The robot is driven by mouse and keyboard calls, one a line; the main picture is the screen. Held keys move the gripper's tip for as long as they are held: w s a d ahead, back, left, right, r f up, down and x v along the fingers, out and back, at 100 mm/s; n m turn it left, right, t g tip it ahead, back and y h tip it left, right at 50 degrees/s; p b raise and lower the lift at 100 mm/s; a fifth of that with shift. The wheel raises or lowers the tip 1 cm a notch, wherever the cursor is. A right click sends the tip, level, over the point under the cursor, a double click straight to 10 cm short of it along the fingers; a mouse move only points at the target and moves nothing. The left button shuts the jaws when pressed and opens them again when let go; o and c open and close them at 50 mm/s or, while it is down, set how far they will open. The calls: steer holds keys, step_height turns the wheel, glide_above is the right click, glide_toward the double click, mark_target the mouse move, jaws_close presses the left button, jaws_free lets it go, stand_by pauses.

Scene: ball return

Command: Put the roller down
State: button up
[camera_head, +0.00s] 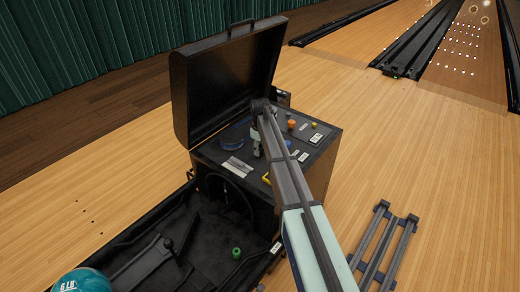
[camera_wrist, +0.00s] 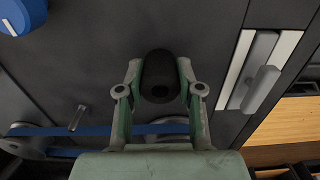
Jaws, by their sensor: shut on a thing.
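The roller (camera_wrist: 160,72) is a short black cylinder in the wrist view, seen nearly end-on. My gripper (camera_wrist: 159,80) has its pale green fingers closed on its two sides. In the head view my gripper (camera_head: 257,146) is over the top panel of the dark machine box (camera_head: 307,170), below the raised black lid (camera_head: 226,85). The roller is too small and dark to make out there. Whether its far end touches the panel cannot be told.
A blue belt (camera_wrist: 90,130) runs around a grey pulley (camera_wrist: 27,143) near my fingers. A blue knob (camera_wrist: 22,15) and a pale handle (camera_wrist: 262,85) stand on the panel. A teal ball (camera_head: 82,281) lies in the front tray. A metal rack (camera_head: 385,245) lies right.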

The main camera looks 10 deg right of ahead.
mark_target(260, 148)
steer(key=o, duration=1.2)
steer(key=shift+f, duration=0.1)
steer(key=shift+c, duration=0.2)
step_height(260, 148, up, 12)
steer(key=shift+r+b, duration=0.2)
steer(key=shift+b, duration=0.25)
